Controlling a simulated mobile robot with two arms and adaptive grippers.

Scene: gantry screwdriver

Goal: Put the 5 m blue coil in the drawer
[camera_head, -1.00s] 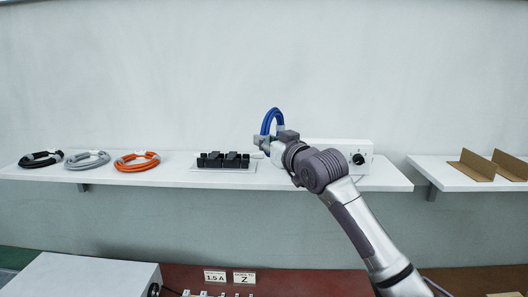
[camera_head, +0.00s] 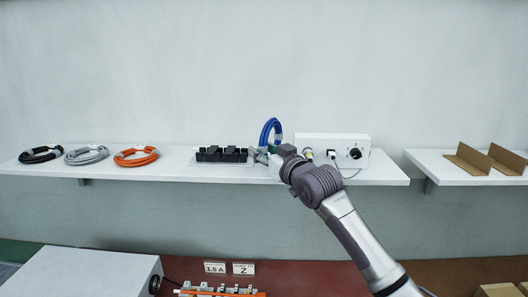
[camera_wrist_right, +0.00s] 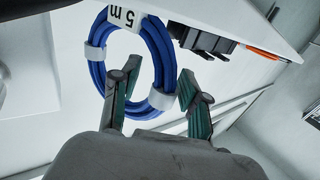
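The blue coil (camera_head: 268,131) is upright above the back shelf, right of the black slotted block. In the right wrist view the coil (camera_wrist_right: 96,72) carries a white "5 m" tag and pale bands. My right gripper (camera_head: 268,152) is at the coil's lower part. My left gripper is not in view. I cannot make out a drawer.
Black (camera_head: 40,154), grey (camera_head: 86,155) and orange (camera_head: 136,156) coils lie at the left of the shelf (camera_head: 215,173). The black block (camera_head: 221,154) and a white box with a knob (camera_head: 362,144) flank the gripper. Brown angled pieces (camera_head: 480,158) sit on the right shelf.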

